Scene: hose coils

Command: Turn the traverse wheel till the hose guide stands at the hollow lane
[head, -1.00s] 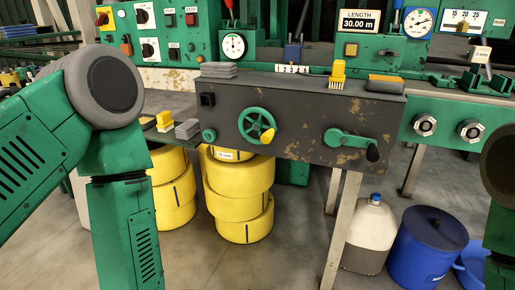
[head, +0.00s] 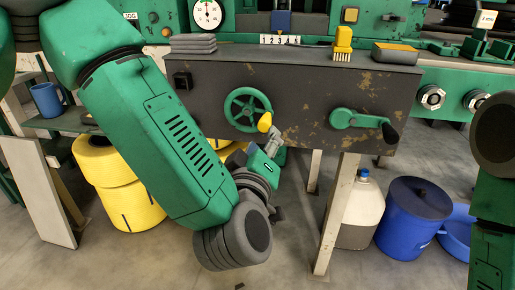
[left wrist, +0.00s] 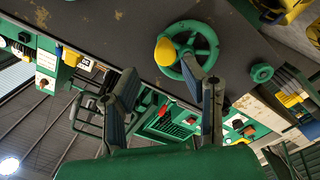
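The traverse wheel (head: 247,109) is a green spoked handwheel on the dark front panel. Its yellow knob (head: 265,122) stands at the wheel's lower right in the head view. My left gripper (head: 274,134) is just below and right of the knob. In the left wrist view the wheel (left wrist: 205,42) and yellow knob (left wrist: 165,51) lie just beyond the fingertips. The left gripper's fingers (left wrist: 160,78) are apart with nothing between them; contact with the knob cannot be told. A blue block (head: 281,21), perhaps the hose guide, stands above a numbered strip (head: 280,40). I cannot identify the hollow lane. My right gripper is out of view.
A green crank (head: 355,118) with a black handle sits right of the wheel. Yellow hose coils (head: 125,190), a jug (head: 362,212) and a blue bin (head: 412,218) stand below.

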